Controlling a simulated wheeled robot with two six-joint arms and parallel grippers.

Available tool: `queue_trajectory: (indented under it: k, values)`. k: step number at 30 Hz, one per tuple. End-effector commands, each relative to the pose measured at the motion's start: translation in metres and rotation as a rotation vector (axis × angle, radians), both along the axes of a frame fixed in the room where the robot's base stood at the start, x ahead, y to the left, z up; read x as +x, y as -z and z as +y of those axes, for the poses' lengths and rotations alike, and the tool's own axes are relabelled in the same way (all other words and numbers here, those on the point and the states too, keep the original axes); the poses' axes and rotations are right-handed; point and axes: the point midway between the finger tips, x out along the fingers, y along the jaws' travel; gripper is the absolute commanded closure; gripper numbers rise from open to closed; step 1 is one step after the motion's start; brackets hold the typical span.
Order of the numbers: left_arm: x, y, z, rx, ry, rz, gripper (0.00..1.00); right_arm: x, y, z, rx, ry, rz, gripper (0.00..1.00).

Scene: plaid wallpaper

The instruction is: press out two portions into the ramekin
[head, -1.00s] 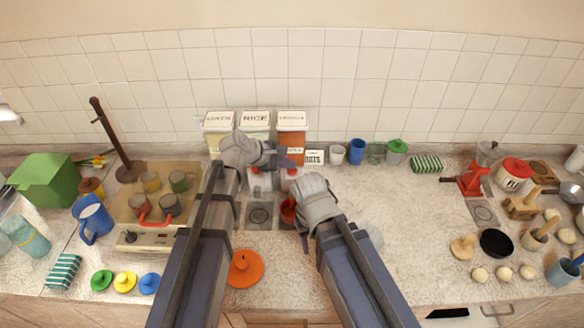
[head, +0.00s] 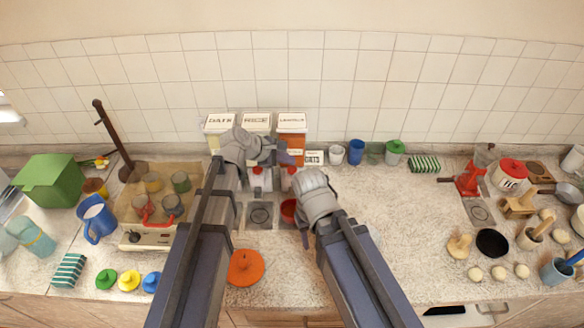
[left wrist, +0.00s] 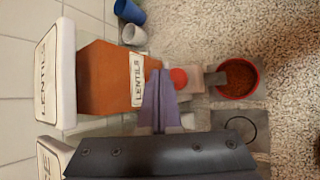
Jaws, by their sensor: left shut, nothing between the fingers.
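Three dispensers stand against the back wall, lettered OATS (head: 219,124), RICE (head: 257,122) and LENTILS (head: 292,123). The orange lentils dispenser also shows in the left wrist view (left wrist: 105,80), with its red button (left wrist: 179,78) beside my fingertips. My left gripper (head: 284,159) is shut and empty, its fingers (left wrist: 158,100) at the front of that dispenser. Touch on the button cannot be told. The red ramekin (head: 288,208) stands before the spout, with brown-red contents in the left wrist view (left wrist: 258,78). My right gripper (head: 303,232) is just right of it; its fingers are mostly hidden.
A grey square pad with a ring (head: 261,215) lies left of the ramekin. An orange lidded disc (head: 245,268) lies in front.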

Motion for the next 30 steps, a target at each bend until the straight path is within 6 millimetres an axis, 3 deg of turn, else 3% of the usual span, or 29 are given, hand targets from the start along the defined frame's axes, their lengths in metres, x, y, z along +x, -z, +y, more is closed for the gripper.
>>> queue_trajectory:
  k: [14, 30]
  values:
    - [0.0, -0.047, 0.0, 0.0, 0.0, 0.0, 1.0, 0.0, -0.047, 0.0, 0.0, 0.0, 0.0, 0.5]
    - [0.0, -0.047, 0.0, 0.0, 0.0, 0.0, 1.0, 0.0, -0.047, 0.0, 0.0, 0.0, 0.0, 0.5]
